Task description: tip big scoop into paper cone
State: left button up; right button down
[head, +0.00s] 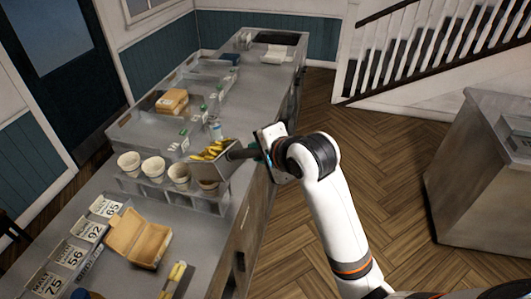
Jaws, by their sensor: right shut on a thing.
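The big scoop (232,160) is a grey metal scoop loaded with yellow fries (213,150). My right gripper (262,148) is shut on its handle, at the right edge of the counter. The scoop's open end points left. It is just above and behind the rightmost paper cone (208,184), partly overlapping it in the picture; I cannot tell whether they touch. More pale paper cones (153,168) stand upright in a row to the left, in a metal holder (160,189). My left gripper is not in view.
On the near counter lie an open brown box (138,240), number cards (90,230) and a yellow-and-white item (175,278). Small bottles (216,130) and stacked brown boxes (172,100) stand farther back. The floor to the right is clear up to another counter (485,170).

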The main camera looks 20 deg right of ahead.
jog(key=shift+w+a+r+n+g+h, duration=0.15)
jog(key=shift+w+a+r+g+h, duration=0.2)
jog(key=shift+w+a+r+g, duration=0.45)
jog(key=shift+w+a+r+n+g+h, duration=0.1)
jog(key=shift+w+a+r+g+h, duration=0.3)
jog(key=shift+w+r, duration=0.6)
jog(key=shift+w+a+r+n+g+h, duration=0.15)
jog(key=shift+w+a+r+g+h, duration=0.25)
jog(key=shift+w+a+r, duration=0.55)
jog(key=shift+s+d, duration=0.1)
jog(key=shift+s, duration=0.05)
